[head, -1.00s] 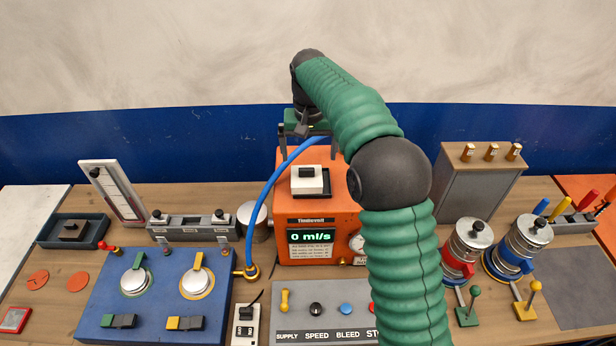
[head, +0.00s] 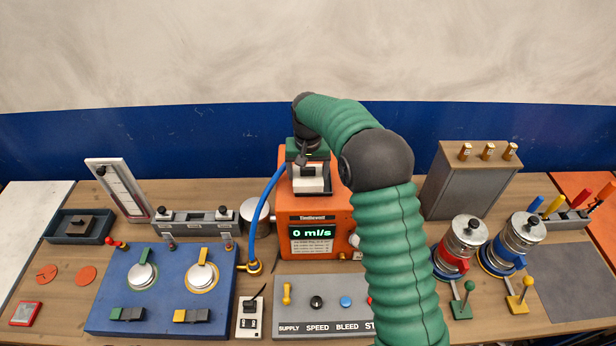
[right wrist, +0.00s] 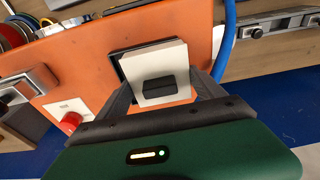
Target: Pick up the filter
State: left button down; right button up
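A white block with a black grip (head: 308,184), which looks like the filter, sits in a dark recess on top of the orange machine (head: 298,212). It also shows in the right wrist view (right wrist: 160,62). My right gripper (head: 309,168) is pointing down over this block. In the right wrist view my right gripper (right wrist: 160,92) has its two dark fingers apart, one on each side of the block. I cannot tell whether they touch it. My left gripper is not in view.
A blue hose (head: 265,195) curves up close to the machine's left side. A dark tray (head: 101,236) holding a dark block stands at the far left. A blue panel (head: 165,285) is at front left, and a grey cabinet (head: 458,190) and two canisters are at right.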

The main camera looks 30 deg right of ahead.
jog(key=shift+a, duration=0.1)
jog(key=c, duration=0.9)
jog(key=shift+d, duration=0.2)
jog(key=shift+c, duration=0.4)
jog(key=shift+d, duration=0.1)
